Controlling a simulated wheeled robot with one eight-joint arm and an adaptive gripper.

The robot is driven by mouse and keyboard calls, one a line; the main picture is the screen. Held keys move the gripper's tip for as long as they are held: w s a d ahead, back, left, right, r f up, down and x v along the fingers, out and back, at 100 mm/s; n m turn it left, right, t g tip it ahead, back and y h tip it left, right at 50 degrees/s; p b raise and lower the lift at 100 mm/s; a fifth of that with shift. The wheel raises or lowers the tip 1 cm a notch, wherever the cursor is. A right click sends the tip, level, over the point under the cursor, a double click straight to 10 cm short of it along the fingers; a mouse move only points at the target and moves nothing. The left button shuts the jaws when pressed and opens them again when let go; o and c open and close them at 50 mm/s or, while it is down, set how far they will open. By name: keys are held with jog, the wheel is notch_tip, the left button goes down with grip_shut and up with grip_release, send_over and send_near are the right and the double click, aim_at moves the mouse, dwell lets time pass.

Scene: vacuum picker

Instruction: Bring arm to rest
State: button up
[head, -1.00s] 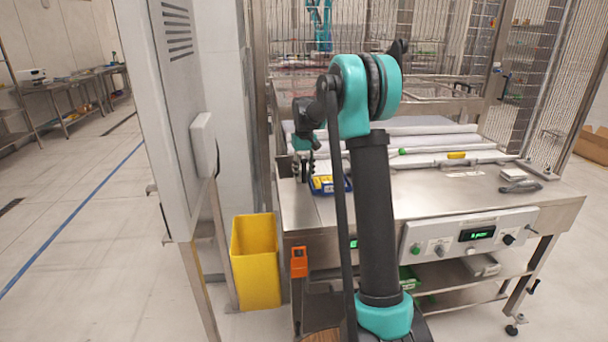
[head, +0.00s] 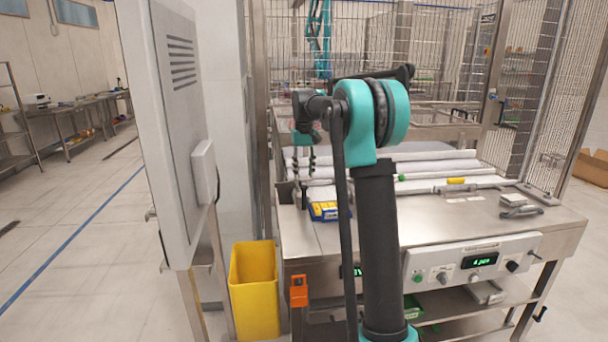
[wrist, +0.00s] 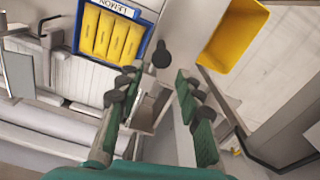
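My gripper (head: 304,170) hangs above the left end of the steel table (head: 400,217), with its fingers pointing down. In the wrist view my gripper (wrist: 155,90) has its two fingers apart with nothing between them. It is open and empty. My arm rises in front of the table and bends at the teal elbow toward the gripper.
A blue tray (wrist: 143,20) labelled LEMON holds several yellow packs near the table's left edge; it also shows in the head view (head: 318,216). A yellow bin (head: 254,290) stands on the floor left of the table. A grey cabinet (head: 165,120) is close on the left.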

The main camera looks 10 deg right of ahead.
jog(key=s+d+f, duration=0.1)
jog(key=s+f, duration=0.2)
jog(key=s, duration=0.3)
jog(key=s+d+f+t, duration=0.1)
jog(key=s+f, duration=0.3)
jog(key=s, duration=0.3)
jog(key=s+d+f+m+t, duration=0.1)
jog(key=s+f, duration=0.2)
jog(key=s, duration=0.4)
jog(key=shift+s+f, duration=0.2)
jog(key=s+f+t, duration=0.1)
jog(key=s+f, duration=0.5)
jog(key=s, duration=0.3)
jog(key=s+d+f+m+t, duration=0.1)
jog(key=s+f, duration=0.5)
jog(key=s, duration=0.4)
jog(key=shift+s, duration=0.2)
